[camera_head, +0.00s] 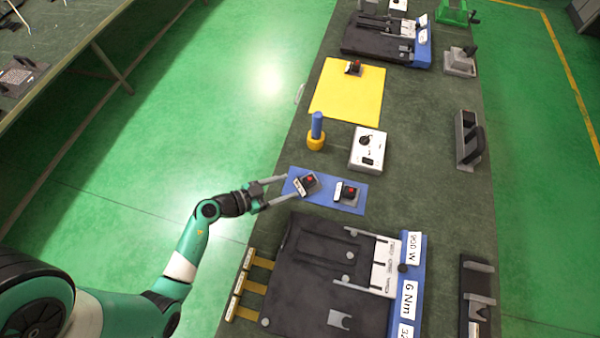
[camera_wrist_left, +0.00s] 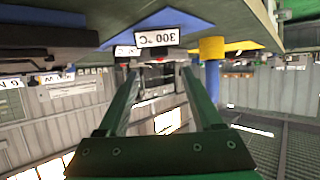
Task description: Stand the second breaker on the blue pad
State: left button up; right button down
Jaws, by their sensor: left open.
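The blue pad (camera_head: 327,200) lies on the dark green bench and carries two small black-and-grey breakers with red tops and white labels. The left breaker (camera_head: 308,183) sits turned at an angle on the pad; the right breaker (camera_head: 348,193) sits squarer beside it, apart from it. My left gripper (camera_head: 290,186) is open at the pad's left edge, its fingertips near the left breaker's sides. My right gripper is out of view.
A yellow mat (camera_head: 345,95) farther back holds another breaker (camera_head: 353,67). A blue-and-yellow post (camera_head: 316,132) and a white control box (camera_head: 368,148) stand behind the pad. A large black fixture (camera_head: 315,270) is close in front. Bare bench lies to the pad's right.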

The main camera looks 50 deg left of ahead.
pick_arm(q)
jog(key=v, duration=0.3)
jog(key=shift+s+p, duration=0.25)
jog(key=shift+p, duration=0.05)
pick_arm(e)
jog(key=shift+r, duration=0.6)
